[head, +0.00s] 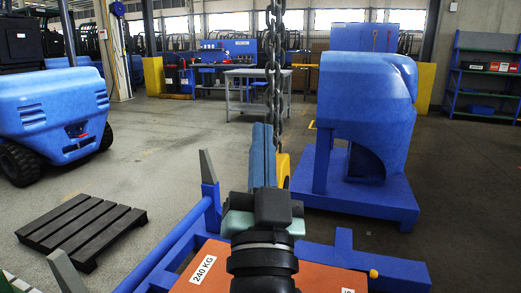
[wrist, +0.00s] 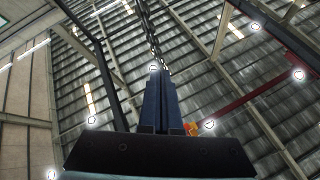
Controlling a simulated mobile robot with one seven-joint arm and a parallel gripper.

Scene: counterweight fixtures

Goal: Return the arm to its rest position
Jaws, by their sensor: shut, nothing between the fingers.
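My gripper (head: 263,140) is in the lower middle of the head view, over an orange block. Its blue fingers are together, with nothing between them. In the wrist view my gripper (wrist: 157,80) points up at the roof, its two fingers side by side. My dark wrist hides part of the orange block below it in the head view.
A chain (head: 275,60) hangs close behind my fingers, with a yellow part (head: 283,168) beside them. The orange block (head: 225,265) marked 240 KG lies below, by blue frame bars (head: 345,255). A blue machine (head: 365,110) stands right, a dark pallet (head: 80,225) left.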

